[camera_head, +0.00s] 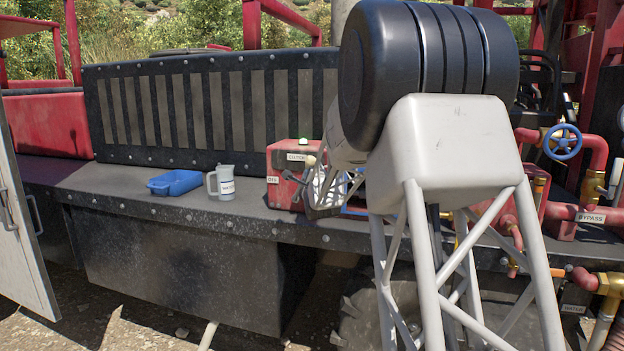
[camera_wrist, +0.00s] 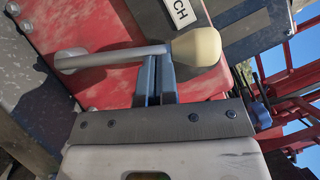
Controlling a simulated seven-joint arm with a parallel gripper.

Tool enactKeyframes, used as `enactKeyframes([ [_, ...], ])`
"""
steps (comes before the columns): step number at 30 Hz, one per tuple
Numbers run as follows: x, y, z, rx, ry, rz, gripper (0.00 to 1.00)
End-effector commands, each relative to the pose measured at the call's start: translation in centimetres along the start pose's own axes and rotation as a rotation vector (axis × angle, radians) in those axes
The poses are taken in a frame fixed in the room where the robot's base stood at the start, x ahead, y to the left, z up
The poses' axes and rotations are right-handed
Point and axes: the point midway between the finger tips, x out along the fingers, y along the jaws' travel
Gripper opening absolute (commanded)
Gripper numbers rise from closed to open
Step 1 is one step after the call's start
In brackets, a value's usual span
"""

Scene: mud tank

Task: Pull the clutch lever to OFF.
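The clutch lever (camera_wrist: 112,57) is a grey metal rod with a cream knob (camera_wrist: 195,47), mounted on a red box (camera_wrist: 85,30). In the wrist view it lies nearly level, pivot at left and knob at right. My gripper (camera_wrist: 158,62) has its two fingers together, with the tips at the rod just left of the knob. The fingers sit side by side along the rod, not visibly around it; contact is hard to tell. In the head view the red box (camera_head: 283,160) bears a CLUTCH label and, lower left, an OFF label (camera_head: 272,180). My arm hides its right side.
A slatted panel (camera_head: 200,105) rises behind. Red pipes and a blue valve wheel (camera_head: 562,142) are at right.

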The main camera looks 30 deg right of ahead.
Motion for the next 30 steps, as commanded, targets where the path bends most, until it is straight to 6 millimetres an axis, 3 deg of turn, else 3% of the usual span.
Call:
enactKeyframes([
  [21, 3.1, 0.2, 5.4, -0.434, -0.001, 0.251, 0.0],
  [30, 4.1, 1.0, 7.2, -0.436, -0.001, 0.252, 0.0],
])
